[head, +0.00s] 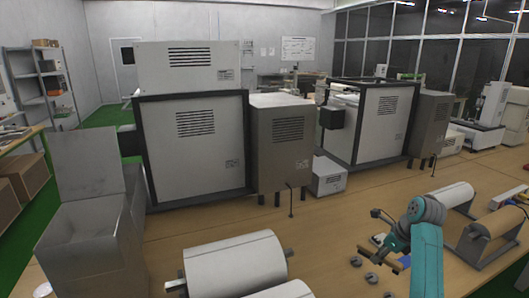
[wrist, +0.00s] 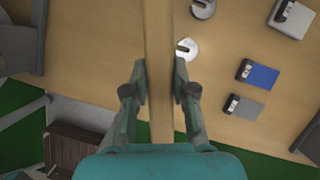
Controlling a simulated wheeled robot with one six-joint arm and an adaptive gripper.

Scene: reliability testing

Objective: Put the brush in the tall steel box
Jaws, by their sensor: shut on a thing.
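My gripper (head: 380,243) is low over the right part of the wooden table in the head view. In the wrist view my gripper (wrist: 159,92) is shut on a long wooden bar, which appears to be the brush (wrist: 159,40). The bar runs up between the fingers to the top edge; no bristles show. In the head view the brush (head: 397,263) is small and partly hidden by my arm. A bare steel box (head: 75,245) with a raised lid stands at the left, far from my gripper; it may be the tall steel box.
Small round metal pieces (head: 371,278) lie near my gripper. A white roll (head: 235,265) lies between it and the steel box. More rolls (head: 497,227) are at the right. Large machines (head: 195,140) and a steel cabinet (head: 283,140) line the back. A clear table strip lies before them.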

